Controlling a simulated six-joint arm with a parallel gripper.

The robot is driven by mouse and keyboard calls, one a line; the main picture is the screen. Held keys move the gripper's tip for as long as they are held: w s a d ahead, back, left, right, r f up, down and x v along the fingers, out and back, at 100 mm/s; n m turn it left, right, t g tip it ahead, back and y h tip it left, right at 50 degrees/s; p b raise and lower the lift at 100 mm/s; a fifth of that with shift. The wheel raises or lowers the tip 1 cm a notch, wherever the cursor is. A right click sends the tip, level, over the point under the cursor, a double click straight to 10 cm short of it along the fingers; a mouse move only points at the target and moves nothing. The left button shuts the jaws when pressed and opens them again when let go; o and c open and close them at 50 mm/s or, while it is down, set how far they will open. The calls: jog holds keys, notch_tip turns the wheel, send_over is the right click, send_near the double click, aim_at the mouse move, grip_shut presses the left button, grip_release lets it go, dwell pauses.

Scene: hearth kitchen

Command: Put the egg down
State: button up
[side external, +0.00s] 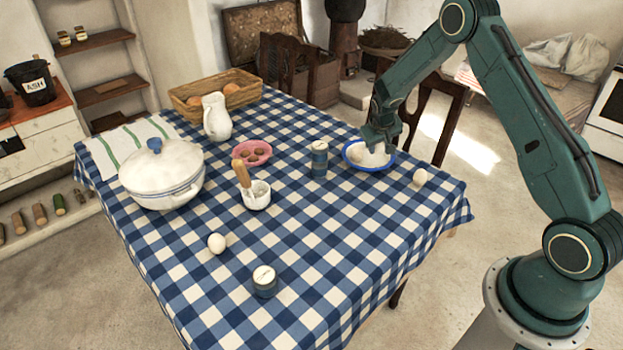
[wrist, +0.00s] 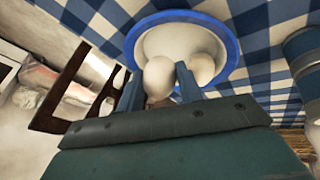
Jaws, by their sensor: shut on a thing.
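My gripper (side external: 378,143) is low over a white bowl with a blue rim (side external: 393,161), at the right side of the table. In the wrist view its fingers (wrist: 159,75) are shut on a white egg (wrist: 160,78), which is over or inside the bowl (wrist: 233,45); whether it touches the bottom I cannot tell. Another pale egg (wrist: 202,68) lies in the bowl beside the right finger. A loose egg (side external: 420,177) lies on the cloth right of the bowl, and another egg (side external: 217,243) lies at the front left.
A blue jar (side external: 319,160) stands just left of the bowl, and a second jar (side external: 264,283) is near the front. A mortar with pestle (side external: 257,197), pink dish (side external: 262,147), white tureen (side external: 160,182), pitcher (side external: 215,118) and basket (side external: 190,110) occupy the left and back. The front right cloth is clear.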

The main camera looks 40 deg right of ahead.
aim_at(378, 152)
jog(key=shift+f, duration=2.1)
jog(key=o, duration=0.7)
jog(key=shift+f, duration=0.15)
jog(key=shift+a+r, duration=0.15)
jog(key=shift+r, duration=0.35)
jog(key=v, duration=1.1)
jog(key=shift+s+r, duration=0.1)
jog(key=shift+r, duration=0.05)
